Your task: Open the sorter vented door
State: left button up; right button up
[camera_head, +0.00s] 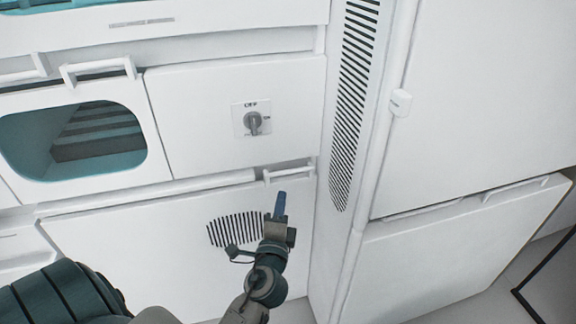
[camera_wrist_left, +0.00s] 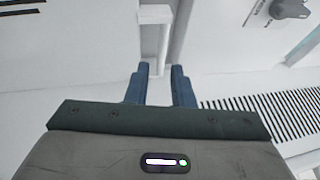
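The sorter's vented door (camera_head: 130,240) is the white lower panel with a patch of black slots (camera_head: 236,229); the slots also show in the left wrist view (camera_wrist_left: 268,110). It appears closed. A white bar handle (camera_head: 288,172) sits at its upper right edge. My left gripper (camera_head: 280,196) is in front of the door, just below the handle. In the left wrist view its two blue fingers (camera_wrist_left: 161,70) are apart with nothing between them. The white handle (camera_wrist_left: 155,32) lies just ahead of the fingertips, apart from them as far as I can tell. My right gripper is not in view.
Above the door is a white panel with a grey rotary knob (camera_head: 253,122). A window with a teal frame (camera_head: 20,140) is left of it. A tall slotted column (camera_head: 352,100) and large white doors (camera_head: 480,90) stand to the right.

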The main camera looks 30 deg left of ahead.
aim_at(286, 171)
pick_arm(q)
jog(key=x, duration=0.5)
jog(key=p+x, duration=0.1)
jog(key=x, duration=0.4)
jog(key=shift+r, duration=0.2)
jog(key=shift+c, duration=0.2)
grip_shut()
